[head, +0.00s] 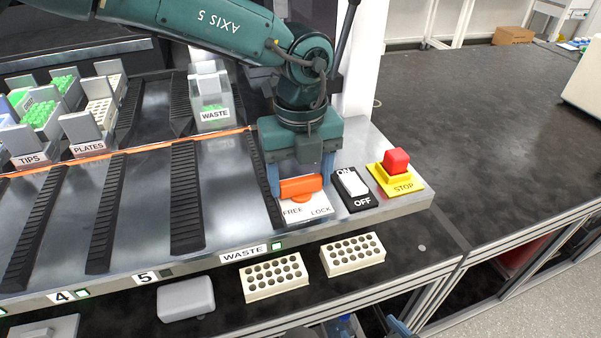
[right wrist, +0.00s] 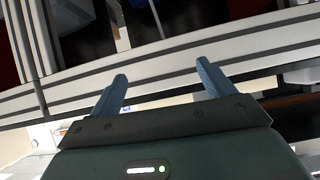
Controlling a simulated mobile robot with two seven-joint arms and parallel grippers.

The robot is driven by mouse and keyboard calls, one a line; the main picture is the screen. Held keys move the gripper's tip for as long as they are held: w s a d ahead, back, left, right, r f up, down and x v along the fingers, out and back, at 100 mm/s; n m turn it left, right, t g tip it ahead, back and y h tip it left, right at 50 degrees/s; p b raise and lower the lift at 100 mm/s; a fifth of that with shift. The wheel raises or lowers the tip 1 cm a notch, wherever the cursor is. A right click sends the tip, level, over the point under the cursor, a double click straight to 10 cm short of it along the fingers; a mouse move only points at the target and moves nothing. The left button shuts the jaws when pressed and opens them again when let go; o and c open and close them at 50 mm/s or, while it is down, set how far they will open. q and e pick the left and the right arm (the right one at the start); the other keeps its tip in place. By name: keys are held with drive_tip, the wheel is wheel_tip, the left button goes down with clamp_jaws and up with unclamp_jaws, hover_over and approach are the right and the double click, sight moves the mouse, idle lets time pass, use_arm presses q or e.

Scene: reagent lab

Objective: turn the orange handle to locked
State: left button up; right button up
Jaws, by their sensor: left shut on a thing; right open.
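The orange handle (head: 301,187) sits on a white plate (head: 318,206) marked FREE on the left and LOCK on the right, near the front right corner of the metal deck. My left gripper (head: 300,180) comes down from above with its blue fingers on either side of the handle and is shut on it. The handle's bar lies roughly crosswise in the picture; part of its mount shows below it. My right gripper (right wrist: 162,88) is open and empty in the right wrist view, facing the bench's metal frame. In the head view only a bit of it shows at the bottom edge.
Right of the plate are a black and white ON/OFF switch (head: 353,188) and a red stop button (head: 397,161) on a yellow base. Two white racks (head: 273,279) and a grey lidded box (head: 186,298) lie on the lower bench in front. A WASTE bin (head: 212,105) stands behind. The dark bench at right is mostly clear.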

use_arm(q)
drive_tip(key=shift+m, duration=0.3)
use_arm(e)
drive_tip(key=shift+f, duration=0.15)
use_arm(q)
drive_tip(key=shift+f+m+b, duration=0.1)
drive_tip(key=shift+m+b, duration=0.7)
drive_tip(key=shift+m, duration=0.1)
drive_tip(key=m+b, duration=0.1)
drive_tip(key=m, duration=0.1)
drive_tip(key=shift+m, duration=0.3)
drive_tip(key=m+b, duration=0.2)
drive_tip(key=m, duration=0.1)
drive_tip(key=shift+m, duration=0.4)
drive_tip(key=m+b, duration=0.1)
drive_tip(key=m, duration=0.3)
drive_tip(key=m+b, duration=0.1)
drive_tip(key=m, duration=0.4)
use_arm(e)
drive_tip(key=f, duration=0.1)
drive_tip(key=a+f, duration=0.1)
drive_tip(key=shift+w+a+f+m+t+y, duration=0.1)
drive_tip(key=shift+w+f+m+t+y, duration=0.1)
drive_tip(key=shift+f+m+t+y, duration=0.15)
use_arm(q)
drive_tip(key=o, duration=1)
